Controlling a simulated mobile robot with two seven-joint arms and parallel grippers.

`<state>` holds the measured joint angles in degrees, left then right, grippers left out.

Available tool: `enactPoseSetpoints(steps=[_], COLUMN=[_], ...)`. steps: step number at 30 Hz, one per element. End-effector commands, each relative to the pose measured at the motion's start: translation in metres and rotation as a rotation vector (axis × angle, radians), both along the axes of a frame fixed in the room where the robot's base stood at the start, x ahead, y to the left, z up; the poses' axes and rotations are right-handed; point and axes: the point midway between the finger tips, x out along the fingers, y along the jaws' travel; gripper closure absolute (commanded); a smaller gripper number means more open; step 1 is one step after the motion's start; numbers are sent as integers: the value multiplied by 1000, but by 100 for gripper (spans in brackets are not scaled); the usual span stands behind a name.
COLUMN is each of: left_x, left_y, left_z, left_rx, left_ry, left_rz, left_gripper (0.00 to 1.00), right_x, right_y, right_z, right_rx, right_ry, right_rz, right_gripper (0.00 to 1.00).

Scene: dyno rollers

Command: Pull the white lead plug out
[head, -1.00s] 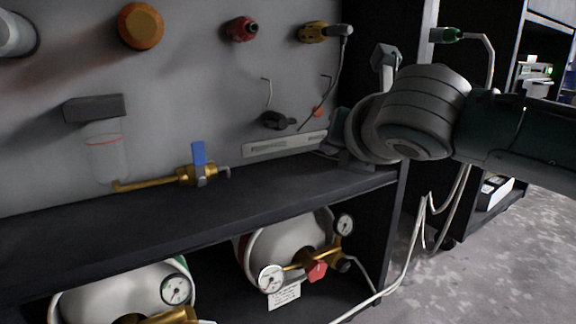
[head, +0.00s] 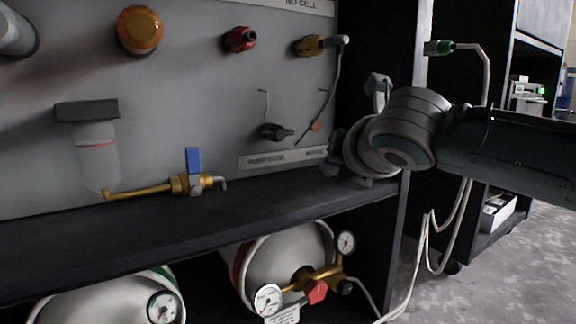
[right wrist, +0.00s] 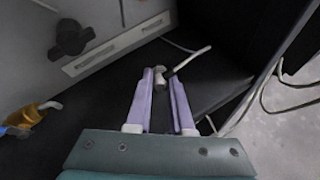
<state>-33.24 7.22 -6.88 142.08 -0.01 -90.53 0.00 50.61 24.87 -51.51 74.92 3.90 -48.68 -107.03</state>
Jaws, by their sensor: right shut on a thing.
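My right gripper (right wrist: 160,74) shows in the right wrist view as two pale lavender fingers, shut on a small grey-white plug (right wrist: 159,80). A white lead (right wrist: 192,58) with a dark collar near the plug runs up and to the right from it. In the head view my right gripper (head: 336,164) is at the right end of the dark shelf, beside the panel's lower right corner. My wrist hides most of it there, and the plug cannot be made out. I cannot tell whether the plug is still seated in a socket. My left gripper is not in view.
The grey panel (head: 190,60) carries knobs, connectors and a blue-handled brass valve (head: 193,170). Gas cylinders (head: 285,262) with gauges lie under the shelf (head: 60,235). A green connector (head: 440,47) and loose white leads (head: 425,255) are on the right. Open floor lies beyond.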

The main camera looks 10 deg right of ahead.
Motion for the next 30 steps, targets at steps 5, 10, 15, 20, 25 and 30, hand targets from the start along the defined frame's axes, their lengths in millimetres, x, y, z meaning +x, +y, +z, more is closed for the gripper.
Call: enactPoseSetpoints(steps=[5, 10, 15, 20, 25, 30], left_x=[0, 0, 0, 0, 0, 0], left_y=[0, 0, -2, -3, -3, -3], left_z=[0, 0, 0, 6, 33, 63], left_rx=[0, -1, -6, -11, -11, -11], left_ry=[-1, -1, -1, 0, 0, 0], left_rz=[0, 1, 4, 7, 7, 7], left_gripper=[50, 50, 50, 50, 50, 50], right_x=[0, 0, 0, -4, -23, -53], right_y=[0, 0, 0, 0, 1, 2], right_z=[0, 0, 0, 3, 18, 33], right_rx=[0, 0, 0, -1, 0, -1], right_ry=[0, 0, 0, 1, 4, 5], right_rz=[0, 0, 0, 0, 2, 2], right_gripper=[64, 45, 45, 45, 45, 45])
